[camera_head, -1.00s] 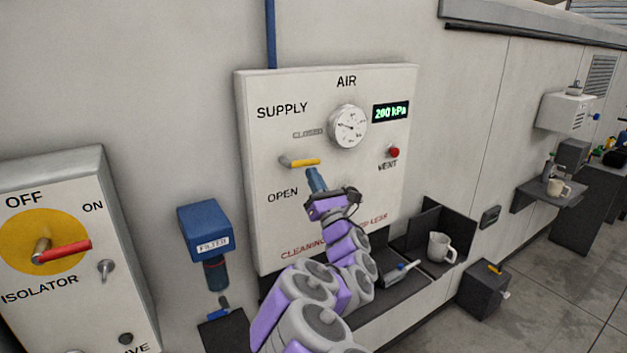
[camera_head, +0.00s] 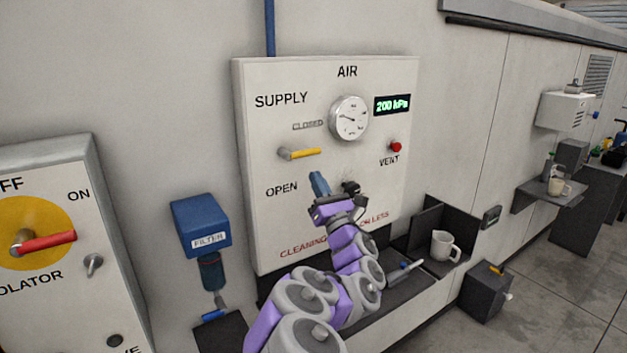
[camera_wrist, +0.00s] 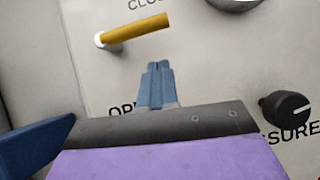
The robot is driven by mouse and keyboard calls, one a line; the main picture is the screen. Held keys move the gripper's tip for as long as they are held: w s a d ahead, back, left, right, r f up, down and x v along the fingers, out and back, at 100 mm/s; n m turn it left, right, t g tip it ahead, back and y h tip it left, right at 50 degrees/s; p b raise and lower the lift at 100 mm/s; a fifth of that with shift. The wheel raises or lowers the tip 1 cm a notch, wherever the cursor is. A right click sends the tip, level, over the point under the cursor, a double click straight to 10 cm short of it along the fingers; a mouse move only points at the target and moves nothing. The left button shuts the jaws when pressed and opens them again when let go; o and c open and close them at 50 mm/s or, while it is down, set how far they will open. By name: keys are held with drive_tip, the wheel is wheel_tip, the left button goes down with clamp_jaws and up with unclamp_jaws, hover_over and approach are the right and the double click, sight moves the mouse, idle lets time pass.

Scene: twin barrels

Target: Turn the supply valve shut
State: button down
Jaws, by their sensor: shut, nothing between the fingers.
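The supply valve is a yellow lever (camera_head: 303,153) on the white AIR panel (camera_head: 265,225), below the CLOSED label and above the OPEN label. The lever points right and slightly up from its pivot. It also shows at the top of the wrist view (camera_wrist: 138,28). My gripper (camera_head: 317,181) is shut and empty, its blue fingertips together. It is below and to the right of the lever, apart from it. In the wrist view the fingertips (camera_wrist: 155,68) lie just below the lever, with a gap between.
A gauge (camera_head: 349,118), a 200 kPa display (camera_head: 392,105) and a red vent button (camera_head: 396,147) are on the panel. A black knob (camera_wrist: 288,107) shows right of my gripper. A blue filter (camera_head: 201,228) and an isolator with a red handle (camera_head: 48,243) are left. A shelf holds a mug (camera_head: 442,246).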

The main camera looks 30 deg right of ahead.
drive_tip(key=b+v, duration=0.1)
drive_tip(key=v, duration=0.9)
drive_tip(key=shift+d+f, duration=0.2)
drive_tip(key=shift+d, duration=0.15)
